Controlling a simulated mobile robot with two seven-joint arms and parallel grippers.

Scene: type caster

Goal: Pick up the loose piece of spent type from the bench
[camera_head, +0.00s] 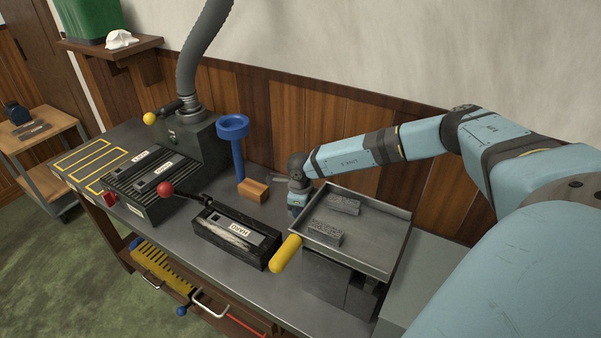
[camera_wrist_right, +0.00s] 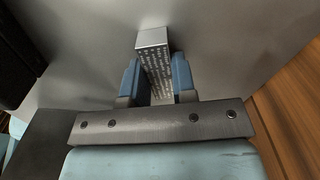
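The piece of spent type (camera_wrist_right: 158,70) is a grey metal block with rows of raised characters on one face and a plain bright end. In the right wrist view it sits between the two blue fingers of my right gripper (camera_wrist_right: 157,82), which look flush against both its sides. Its plain end sticks out beyond the fingertips. In the head view my right gripper (camera_head: 298,197) is low at the bench (camera_head: 205,265), behind the left corner of the tray; I cannot make out the piece there. My left gripper is not in view.
A grey tray (camera_head: 385,262) with two type blocks (camera_head: 343,204) (camera_head: 325,233) stands right beside the gripper. A black mould (camera_head: 236,237) with a yellow handle (camera_head: 286,253) is in front. A wooden block (camera_head: 253,191) and a blue post stand left. The wooden wall panel is close behind.

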